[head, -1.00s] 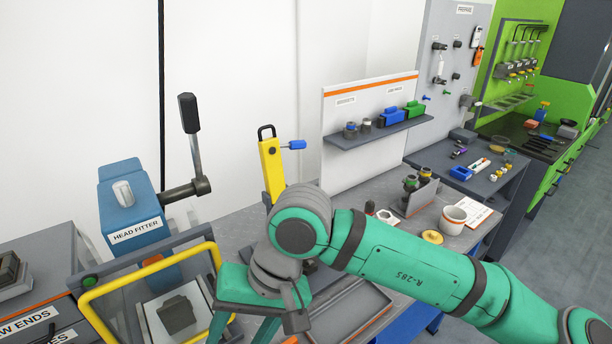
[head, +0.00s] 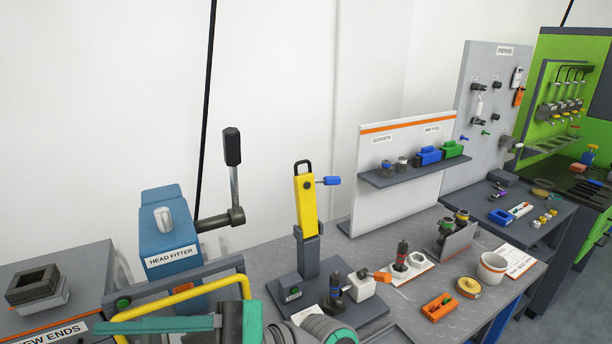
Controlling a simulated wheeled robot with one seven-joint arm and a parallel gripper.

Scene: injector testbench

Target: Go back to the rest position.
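My gripper (head: 155,326) is low in the head view, at the bottom edge left of centre. One long green finger points left, just in front of the yellow-framed fixture (head: 170,302) below the blue head fitter (head: 168,240). The rest of the gripper and most of my arm are cut off by the bottom edge. I cannot tell whether it is open or shut, and I see nothing held in it.
The bench holds a yellow upright tool stand (head: 305,208), a small orange part (head: 438,306), a white cup (head: 492,268) and a shelf board (head: 385,150) with blue and green blocks. A grey box (head: 35,285) stands at left. The air above the bench is clear.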

